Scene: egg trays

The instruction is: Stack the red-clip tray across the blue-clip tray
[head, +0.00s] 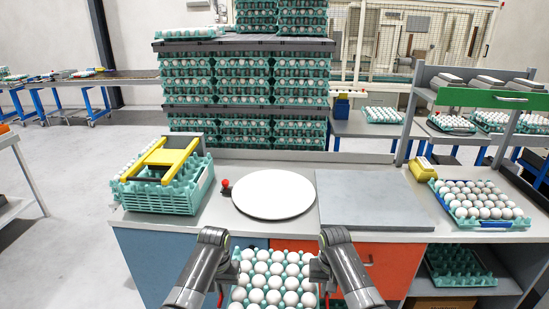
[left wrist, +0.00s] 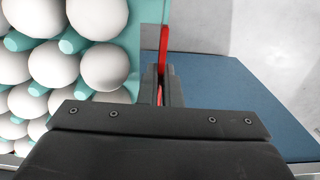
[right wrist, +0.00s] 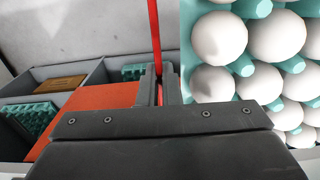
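The red-clip tray (head: 240,287) is full of white eggs and hangs between my two grippers at the bottom middle of the head view. My left gripper (head: 227,280) is shut on the red clip (left wrist: 163,48) at the tray's left side. My right gripper (head: 323,278) is shut on the red clip (right wrist: 155,35) at its right side. The tray is in front of the counter, its near end cut off by the frame. The blue-clip tray (head: 484,227), with blue edges and full of white eggs, rests on the counter at the right. Neither gripper is near it.
On the counter, a teal crate (head: 165,203) with a yellow frame (head: 163,155) stands left, with a white round plate (head: 273,195) and a grey slab (head: 373,200) between. Tall egg stacks (head: 245,90) rise behind.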

